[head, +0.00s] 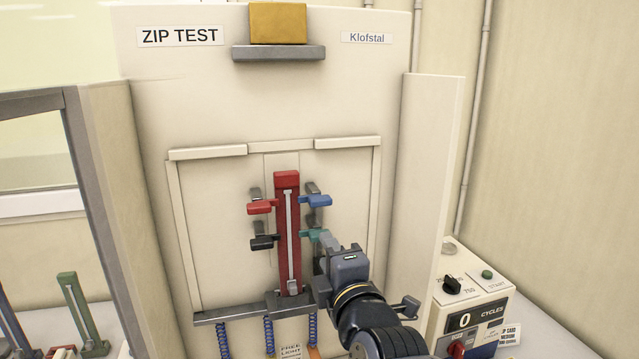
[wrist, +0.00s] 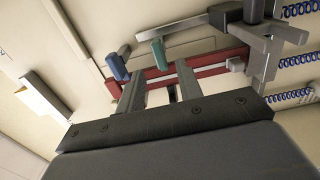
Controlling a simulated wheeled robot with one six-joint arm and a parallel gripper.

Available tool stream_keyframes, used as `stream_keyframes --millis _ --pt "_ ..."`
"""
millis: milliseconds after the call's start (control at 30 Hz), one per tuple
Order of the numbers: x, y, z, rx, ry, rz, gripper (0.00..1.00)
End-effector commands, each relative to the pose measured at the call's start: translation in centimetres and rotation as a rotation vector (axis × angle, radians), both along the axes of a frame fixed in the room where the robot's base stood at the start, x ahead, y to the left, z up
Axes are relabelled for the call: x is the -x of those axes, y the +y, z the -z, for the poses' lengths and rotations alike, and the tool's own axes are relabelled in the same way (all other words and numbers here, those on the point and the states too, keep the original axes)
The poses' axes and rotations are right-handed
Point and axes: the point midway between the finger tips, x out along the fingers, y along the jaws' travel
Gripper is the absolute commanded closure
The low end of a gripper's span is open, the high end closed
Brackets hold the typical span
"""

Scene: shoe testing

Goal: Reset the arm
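My gripper (head: 328,262) is in front of the right side of the zip test machine, beside the lower part of the upright red bar (head: 288,215). In the wrist view my gripper (wrist: 160,76) has its two grey fingers apart, with nothing seen held between them. The red bar (wrist: 208,71) lies beyond the fingertips there. A teal clamp (head: 315,234) is close to the gripper in the head view; it also shows near the fingertips in the wrist view (wrist: 159,53). Whether any finger touches the bar or clamp cannot be told.
Red (head: 261,207), black (head: 264,242) and blue (head: 319,201) clamps flank the bar. A yellow block (head: 278,23) sits on the upper shelf. Blue springs (head: 222,340) hang below. A control box (head: 472,300) reading 0 stands at right. A green zipper piece (head: 77,305) stands at left.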

Motion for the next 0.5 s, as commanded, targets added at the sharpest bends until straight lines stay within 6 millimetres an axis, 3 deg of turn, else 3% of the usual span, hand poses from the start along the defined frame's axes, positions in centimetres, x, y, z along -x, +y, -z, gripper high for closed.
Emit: stream_keyframes --millis 433,500 --pt "5.7 -1.6 -0.2 -0.002 -0.002 -0.002 0.65" --pt "4.6 -1.3 0.3 0.003 0.002 0.0 0.65"
